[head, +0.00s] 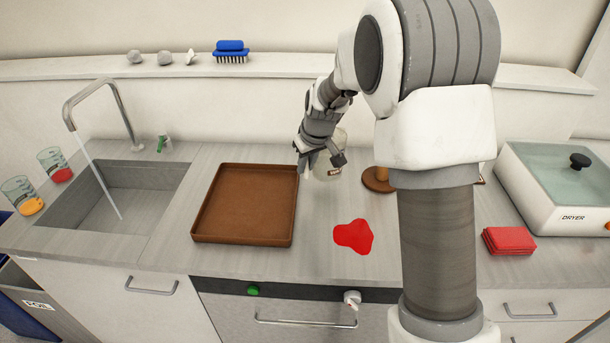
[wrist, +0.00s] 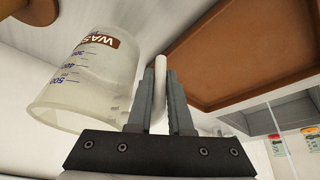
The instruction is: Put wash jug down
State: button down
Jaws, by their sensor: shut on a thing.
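The wash jug (wrist: 95,75) is translucent, with blue volume marks and a brown label partly reading "WAS"; it fills the left of the wrist view. My gripper (wrist: 160,92) is shut on its pale upright handle (wrist: 160,68), with a finger on each side. In the head view my gripper (head: 318,166) is just right of the brown tray's back right corner. The jug (head: 335,160) shows there partly behind my gripper. I cannot tell whether its base touches the counter.
The brown tray (head: 199,226) is empty. A red spill (head: 354,236) lies in front of my gripper. A round wooden item (head: 378,180) stands to the right, partly hidden by my arm. The sink (head: 130,175) with running water is left; a red cloth stack (head: 508,241) and dryer (head: 565,190) are right.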

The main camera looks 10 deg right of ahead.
aim_at(305, 177)
jog(key=shift+w+a+f, duration=0.1)
jog(key=shift+w+f, duration=0.2)
jog(key=shift+w, duration=0.1)
jog(key=shift+f, duration=1.95)
jog(key=shift+f, duration=0.2)
jog(key=c, duration=0.8)
grip_release()
jog(key=shift+c, duration=0.2)
jog(key=shift+r, duration=0.15)
